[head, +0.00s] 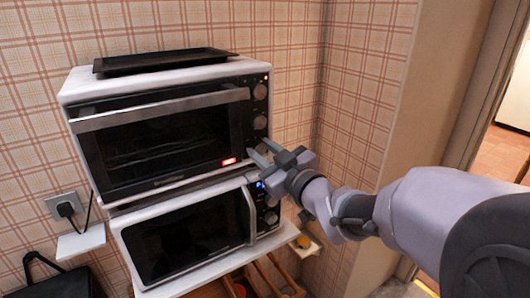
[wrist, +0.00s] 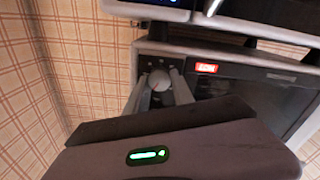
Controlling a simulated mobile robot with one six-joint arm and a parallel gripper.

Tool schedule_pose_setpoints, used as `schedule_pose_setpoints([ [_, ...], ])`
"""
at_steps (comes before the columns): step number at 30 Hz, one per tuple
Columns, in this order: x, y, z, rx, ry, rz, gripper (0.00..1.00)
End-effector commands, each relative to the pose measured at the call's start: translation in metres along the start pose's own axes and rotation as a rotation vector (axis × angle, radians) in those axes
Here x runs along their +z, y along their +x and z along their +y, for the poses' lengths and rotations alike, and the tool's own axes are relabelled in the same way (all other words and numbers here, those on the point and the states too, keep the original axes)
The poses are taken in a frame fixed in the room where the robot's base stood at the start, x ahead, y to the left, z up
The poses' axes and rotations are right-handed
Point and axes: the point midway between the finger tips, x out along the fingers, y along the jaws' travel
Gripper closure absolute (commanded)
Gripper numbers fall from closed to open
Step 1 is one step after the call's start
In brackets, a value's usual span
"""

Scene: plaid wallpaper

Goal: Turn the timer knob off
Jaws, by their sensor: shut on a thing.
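The toaster oven (head: 160,140) stands against the wall with a column of round knobs on its right side. The lowest is the timer knob (head: 262,148), mostly behind my fingers in the head view. My gripper (head: 260,151) reaches it from the right. In the wrist view, the timer knob (wrist: 159,80) is pale and round and sits between the two fingers of my gripper (wrist: 158,88). My gripper is shut on it. The knob's pointer mark is too small to read.
A microwave (head: 190,238) stands directly below the oven, on a white shelf. Two more oven knobs (head: 260,91) are above my gripper. A dark tray (head: 165,61) lies on top. A wall corner is close on the right.

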Motion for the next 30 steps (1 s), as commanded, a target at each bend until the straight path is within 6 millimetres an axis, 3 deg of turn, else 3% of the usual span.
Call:
schedule_pose_setpoints([
  [18, 0.0038, -0.0001, -0.0022, 0.001, -0.476, 0.001, 1.00],
  [30, 0.0020, 0.0000, -0.0018, 0.000, -0.634, 0.000, 1.00],
])
